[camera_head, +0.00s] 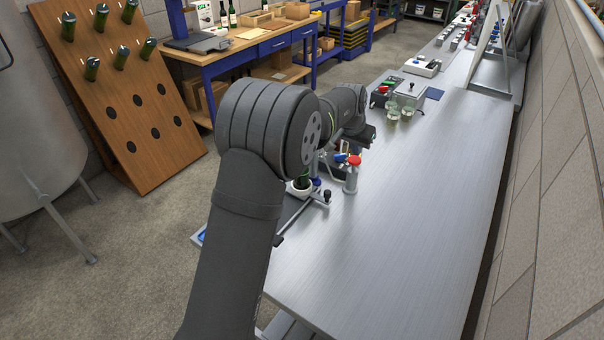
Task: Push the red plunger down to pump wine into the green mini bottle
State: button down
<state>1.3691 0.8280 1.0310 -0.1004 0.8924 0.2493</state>
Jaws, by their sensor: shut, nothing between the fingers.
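The red plunger (354,160) tops a small upright silver pump cylinder (350,180) near the left edge of the steel bench. The green mini bottle (303,181) stands in a white round holder (301,190) just left of it, its upper part hidden by my arm. My gripper (323,156) shows only in small part below my wrist, between the bottle and the plunger. It is shut and empty. It looks close to the plunger, but I cannot tell whether they touch.
A dark-knobbed lever (327,195) lies by the holder. Farther back on the steel bench (420,220) stand glass jars (400,112) and a red-and-green button box (382,95). The bench's front and right are clear. A wooden bottle rack (130,110) stands on the floor at left.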

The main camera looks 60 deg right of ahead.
aim_at(355, 159)
jog(key=shift+f, duration=0.4)
jog(key=shift+f, duration=1.3)
jog(key=shift+r, duration=1.7)
jog(key=shift+r, duration=2.5)
